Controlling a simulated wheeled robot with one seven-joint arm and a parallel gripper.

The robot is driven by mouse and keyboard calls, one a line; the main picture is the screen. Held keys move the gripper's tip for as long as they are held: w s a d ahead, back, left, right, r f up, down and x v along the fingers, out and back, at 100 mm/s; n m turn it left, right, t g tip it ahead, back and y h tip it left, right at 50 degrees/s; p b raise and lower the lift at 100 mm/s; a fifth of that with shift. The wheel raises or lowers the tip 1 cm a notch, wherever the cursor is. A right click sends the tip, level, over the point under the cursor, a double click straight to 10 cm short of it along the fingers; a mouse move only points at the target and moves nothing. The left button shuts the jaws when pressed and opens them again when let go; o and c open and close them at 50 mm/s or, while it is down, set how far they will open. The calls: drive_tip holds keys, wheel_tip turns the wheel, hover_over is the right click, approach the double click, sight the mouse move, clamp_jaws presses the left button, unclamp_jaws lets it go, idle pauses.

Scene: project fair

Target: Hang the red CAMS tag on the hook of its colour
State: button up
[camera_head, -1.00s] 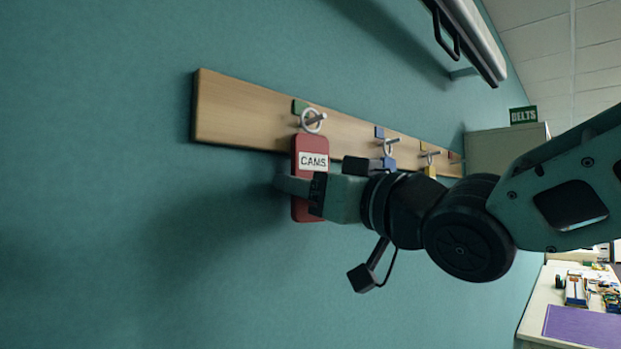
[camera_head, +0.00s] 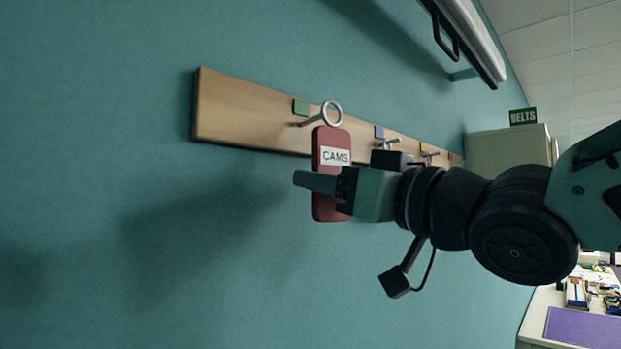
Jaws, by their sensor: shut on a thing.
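The red CAMS tag (camera_head: 331,190) hangs upright in front of the wall, its white label facing me and a pale ring (camera_head: 332,113) at its top. My gripper (camera_head: 328,185) is shut on the tag's body from the right. The ring is at the outer end of the hook (camera_head: 311,121) under the green mark (camera_head: 300,107); I cannot tell whether it is clear of the tip. A small reddish mark (camera_head: 455,157) shows at the board's far right end, and its hook is hard to make out.
The wooden board (camera_head: 240,112) runs along the teal wall. A blue mark (camera_head: 379,132) with a hook (camera_head: 390,143) and another hook (camera_head: 430,154) stand between. My arm hides part of the board's right side. A cabinet (camera_head: 495,150) stands beyond; wall to the left is free.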

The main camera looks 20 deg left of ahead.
drive_tip(key=shift+r+v, duration=0.15)
drive_tip(key=shift+v, duration=0.75)
drive_tip(key=shift+r+v, duration=0.2)
drive_tip(key=shift+v, duration=0.65)
drive_tip(key=shift+s, duration=0.1)
